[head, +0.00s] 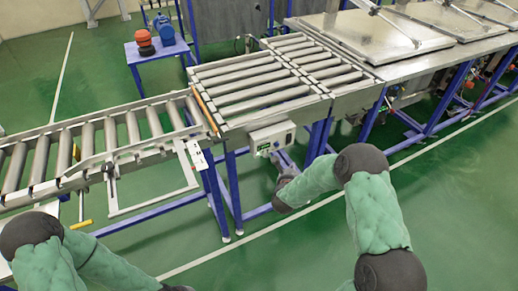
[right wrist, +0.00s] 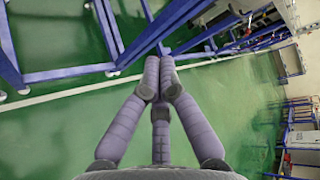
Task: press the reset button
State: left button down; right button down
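A pale control box (head: 272,138) with a small display is mounted on the front of the roller conveyor frame in the head view. It may carry the reset button, but I cannot make out a separate button. My right gripper (head: 286,178) is just below and right of the box, apart from it, partly hidden by my green-sleeved forearm. In the right wrist view its grey-purple fingers (right wrist: 158,75) come together at the tips with nothing between them.
The roller conveyor (head: 265,85) stands on blue legs (head: 232,190), with a lower roller section (head: 90,145) to the left. Metal lids (head: 350,38) lie at the upper right. A blue table (head: 158,52) stands behind. The green floor in front is clear.

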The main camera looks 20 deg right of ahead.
aim_at(277, 145)
jog(key=shift+w+d+r+m, duration=0.1)
jog(key=shift+w+r+m, duration=0.15)
jog(key=shift+r+m, duration=0.15)
jog(key=w+b, duration=0.1)
jog(key=w, duration=0.7)
jog(key=shift+w+a, duration=0.4)
jog(key=shift+w, duration=0.1)
dwell(1.3)
jog(key=shift+w+b, duration=0.3)
jog(key=shift+b, duration=0.1)
